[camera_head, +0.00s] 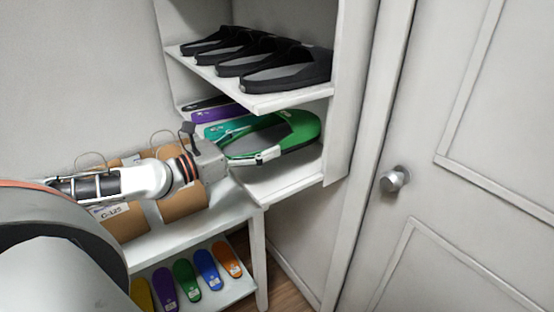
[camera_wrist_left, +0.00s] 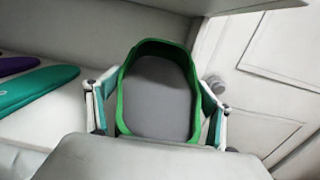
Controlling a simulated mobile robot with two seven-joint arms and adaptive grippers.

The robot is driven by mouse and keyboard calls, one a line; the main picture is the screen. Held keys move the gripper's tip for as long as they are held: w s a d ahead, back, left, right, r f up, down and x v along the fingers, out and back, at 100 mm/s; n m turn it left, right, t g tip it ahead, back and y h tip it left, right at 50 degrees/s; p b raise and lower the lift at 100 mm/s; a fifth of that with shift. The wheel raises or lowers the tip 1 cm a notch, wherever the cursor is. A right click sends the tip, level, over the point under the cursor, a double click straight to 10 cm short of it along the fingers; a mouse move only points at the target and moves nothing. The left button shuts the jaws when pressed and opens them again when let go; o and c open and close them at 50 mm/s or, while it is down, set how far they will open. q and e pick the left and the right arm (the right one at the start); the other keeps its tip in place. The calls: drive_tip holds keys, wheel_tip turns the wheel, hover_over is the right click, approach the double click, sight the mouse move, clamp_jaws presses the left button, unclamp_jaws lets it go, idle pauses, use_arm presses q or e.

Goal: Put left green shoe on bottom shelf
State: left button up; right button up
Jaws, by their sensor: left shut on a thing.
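The green shoe (camera_head: 306,126), with a grey inside, is in the lower compartment of the white shelf unit, over the lower shelf (camera_head: 285,184). My left gripper (camera_head: 256,144) reaches in from the left and is shut on the shoe. In the left wrist view the shoe (camera_wrist_left: 155,92) sits between the two fingers of the gripper (camera_wrist_left: 157,113), one on each side. I cannot tell whether the shoe's sole touches the shelf. My right gripper is not in view.
Several black shoes (camera_head: 288,72) stand on the upper shelf (camera_head: 262,101), close above. Teal (camera_head: 225,127) and purple (camera_head: 220,113) insoles lie at the left of the lower shelf. A door (camera_head: 470,160) is at the right.

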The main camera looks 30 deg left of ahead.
sight(276, 136)
use_arm(q)
drive_tip(key=shift+b+x, duration=0.65)
drive_tip(key=shift+x, duration=0.7)
drive_tip(key=shift+w+d+r, duration=0.1)
drive_tip(key=shift+w+r, duration=0.1)
drive_tip(key=shift+w, duration=0.4)
drive_tip(key=shift+w+d+p, duration=0.35)
drive_tip(key=shift+w+d, duration=0.05)
drive_tip(key=shift+w, duration=0.25)
wheel_tip(276, 136, down, 4)
drive_tip(key=shift+r+b, duration=0.25)
drive_tip(key=shift+b, duration=0.2)
wheel_tip(276, 136, down, 3)
drive_tip(key=shift+f+b, duration=0.2)
drive_tip(key=shift+b, duration=0.3)
drive_tip(key=shift+w+f, duration=0.2)
drive_tip(key=shift+f, duration=0.45)
